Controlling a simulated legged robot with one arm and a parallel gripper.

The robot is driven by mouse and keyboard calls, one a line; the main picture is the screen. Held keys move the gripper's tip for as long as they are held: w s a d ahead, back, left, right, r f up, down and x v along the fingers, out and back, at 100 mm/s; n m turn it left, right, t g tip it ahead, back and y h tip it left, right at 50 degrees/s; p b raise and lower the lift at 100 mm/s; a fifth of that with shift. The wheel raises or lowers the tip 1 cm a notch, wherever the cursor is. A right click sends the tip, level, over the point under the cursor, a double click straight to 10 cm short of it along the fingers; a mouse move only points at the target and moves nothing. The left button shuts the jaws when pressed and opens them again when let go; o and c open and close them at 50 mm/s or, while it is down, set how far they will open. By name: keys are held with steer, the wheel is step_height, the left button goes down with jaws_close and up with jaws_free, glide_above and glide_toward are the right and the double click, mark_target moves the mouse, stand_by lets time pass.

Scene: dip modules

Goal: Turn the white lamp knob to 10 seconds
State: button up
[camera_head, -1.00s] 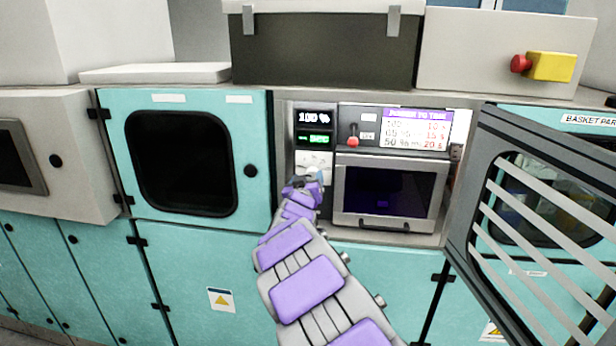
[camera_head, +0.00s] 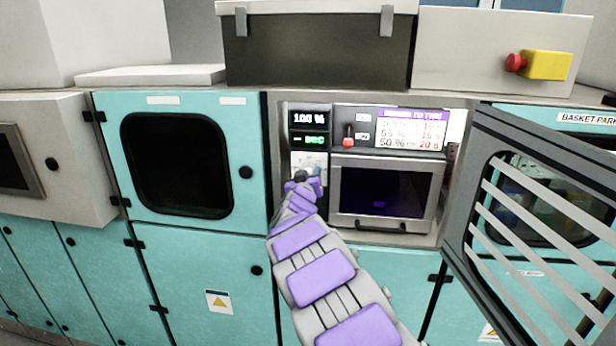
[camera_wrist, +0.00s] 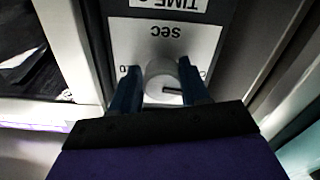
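The white lamp knob (camera_wrist: 162,84) shows in the wrist view on a white panel label (camera_wrist: 165,42) marked SEC, which appears upside down. A dark pointer line on the knob points to the right in that view. My gripper (camera_wrist: 160,72) has its two blue fingers parted, one on each side of the knob; whether they touch it is not clear. In the head view my gripper (camera_head: 304,178) is at the panel below the displays and hides the knob there. The upper display (camera_head: 309,118) reads 100 %. The green display (camera_head: 310,140) shows a dash and SEC.
A red-tipped switch (camera_head: 348,141) is right of the displays, beside a power-to-time chart (camera_head: 412,130). A dark-windowed chamber door (camera_head: 384,191) is below it. An open slatted door (camera_head: 530,220) stands at right. A closed teal door (camera_head: 180,225) is at left.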

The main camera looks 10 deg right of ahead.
steer(key=shift+a, duration=0.25)
steer(key=c, duration=0.6)
steer(key=shift+m, duration=0.3)
steer(key=m+b, duration=0.1)
steer(key=m, duration=0.2)
steer(key=shift+f+m, duration=0.15)
steer(key=shift+m, duration=0.15)
steer(key=m+b, duration=0.1)
steer(key=m, duration=0.2)
steer(key=shift+m, duration=0.3)
steer(key=m+b, duration=0.2)
steer(key=m, duration=0.3)
steer(key=shift+f, duration=0.1)
steer(key=shift+d+m+b, duration=0.15)
steer(key=shift+m+b, duration=0.55)
steer(key=shift+m, duration=0.8)
steer(key=shift+f, duration=0.1)
